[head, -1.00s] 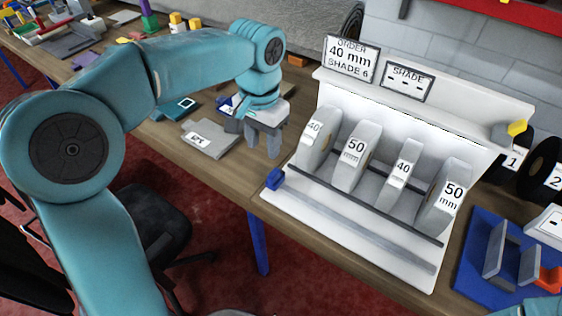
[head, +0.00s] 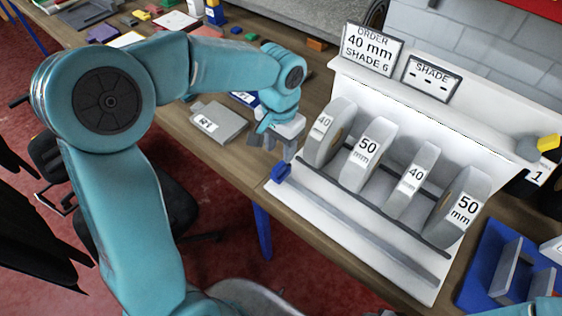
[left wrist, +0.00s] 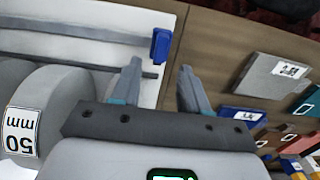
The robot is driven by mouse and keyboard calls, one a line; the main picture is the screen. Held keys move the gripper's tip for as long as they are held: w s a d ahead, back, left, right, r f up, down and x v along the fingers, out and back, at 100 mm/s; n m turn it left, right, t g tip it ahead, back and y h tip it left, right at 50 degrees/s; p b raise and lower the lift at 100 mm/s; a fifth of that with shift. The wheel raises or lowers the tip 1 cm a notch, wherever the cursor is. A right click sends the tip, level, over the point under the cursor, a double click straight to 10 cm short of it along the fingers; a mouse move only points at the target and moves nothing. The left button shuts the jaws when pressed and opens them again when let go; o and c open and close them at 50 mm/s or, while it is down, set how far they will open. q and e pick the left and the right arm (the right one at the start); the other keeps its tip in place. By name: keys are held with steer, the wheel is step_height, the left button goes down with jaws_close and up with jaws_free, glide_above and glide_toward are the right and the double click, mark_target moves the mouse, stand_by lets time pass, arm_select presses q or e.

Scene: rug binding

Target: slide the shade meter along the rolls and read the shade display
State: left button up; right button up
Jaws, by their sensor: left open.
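The shade meter appears as a small blue block (head: 281,172) at the left end of the grey rail (head: 365,232) along the front of the white rack. My left gripper (head: 272,146) is open and empty, just behind and above the block. In the left wrist view the block (left wrist: 160,44) shows just beyond the gap between the open fingertips (left wrist: 160,66), apart from them as far as I can tell. The shade display (head: 431,79) shows only dashes. The order sign (head: 371,49) reads 40 mm, shade 6. My right gripper is not visible.
Several rolls marked 40 or 50 mm stand in the rack, the nearest 40 roll (head: 328,132) close to my left gripper. A grey box (head: 219,122) lies on the bench to the left. A blue tray (head: 478,285) with a grey bracket is at the lower right.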

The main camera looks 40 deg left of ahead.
mark_target(279, 166)
arm_select(q)
steer(key=f, duration=0.6)
steer(key=shift+s+a+f, duration=0.1)
steer(key=shift+s+a, duration=0.05)
steer(key=shift+s, duration=0.05)
steer(key=shift+w+f, duration=0.15)
steer(key=shift+f, duration=0.25)
jaws_close()
